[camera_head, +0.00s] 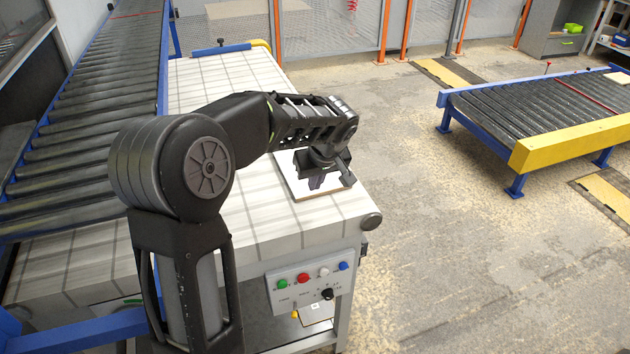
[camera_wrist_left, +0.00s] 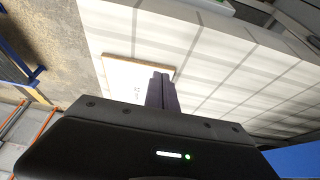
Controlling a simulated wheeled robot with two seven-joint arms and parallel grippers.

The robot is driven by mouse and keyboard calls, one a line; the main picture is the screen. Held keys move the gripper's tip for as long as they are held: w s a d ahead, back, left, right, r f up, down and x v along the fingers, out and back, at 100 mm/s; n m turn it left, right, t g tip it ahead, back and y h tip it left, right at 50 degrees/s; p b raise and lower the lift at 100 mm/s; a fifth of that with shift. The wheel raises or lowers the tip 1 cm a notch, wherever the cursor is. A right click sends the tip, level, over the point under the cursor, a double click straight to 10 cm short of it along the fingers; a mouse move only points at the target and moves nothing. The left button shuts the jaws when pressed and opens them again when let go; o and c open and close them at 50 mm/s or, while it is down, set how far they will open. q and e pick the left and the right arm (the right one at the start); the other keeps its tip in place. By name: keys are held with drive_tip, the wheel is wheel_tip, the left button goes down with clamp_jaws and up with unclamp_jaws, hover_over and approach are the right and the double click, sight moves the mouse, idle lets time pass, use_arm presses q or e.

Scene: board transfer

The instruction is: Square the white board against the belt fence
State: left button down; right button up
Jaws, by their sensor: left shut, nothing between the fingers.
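The white board (camera_head: 287,171), with a thin tan edge, lies flat on the pale grid-patterned belt surface near its front right corner. It also shows in the left wrist view (camera_wrist_left: 118,75). My left gripper (camera_head: 318,183) points down over the board and hides part of it. Its fingers (camera_wrist_left: 162,88) are together with nothing between them; I cannot tell whether they touch the board. A blue bar (camera_head: 220,49) crosses the far end of the surface, well apart from the board; I cannot tell if it is the fence. My right gripper is out of view.
A roller conveyor (camera_head: 90,100) with blue rails runs along the left. A button panel (camera_head: 308,283) is on the table's front. Another roller conveyor (camera_head: 540,105) with a yellow end stands across open floor at right. The belt surface behind the board is clear.

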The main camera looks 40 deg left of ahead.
sight(313, 207)
use_arm(q)
drive_tip(key=shift+f, duration=0.15)
drive_tip(key=shift+s+d+f+b+x, duration=0.1)
drive_tip(key=shift+b+x, duration=0.35)
drive_tip(key=shift+x, duration=0.7)
drive_tip(key=shift+s+d+f+b+x, duration=0.15)
drive_tip(key=shift+b+x, duration=0.35)
drive_tip(key=shift+x, duration=0.65)
drive_tip(key=shift+d+r+b+x, duration=0.1)
drive_tip(key=shift+b+x, duration=0.35)
drive_tip(key=shift+x, duration=0.7)
drive_tip(key=shift+w+a, duration=0.25)
drive_tip(key=shift+a, duration=0.1)
drive_tip(key=shift+s+d, duration=0.1)
drive_tip(key=shift+d, duration=0.05)
drive_tip(key=shift+s+d+b, duration=0.55)
drive_tip(key=shift+d+b, duration=0.15)
drive_tip(key=shift+d, duration=0.15)
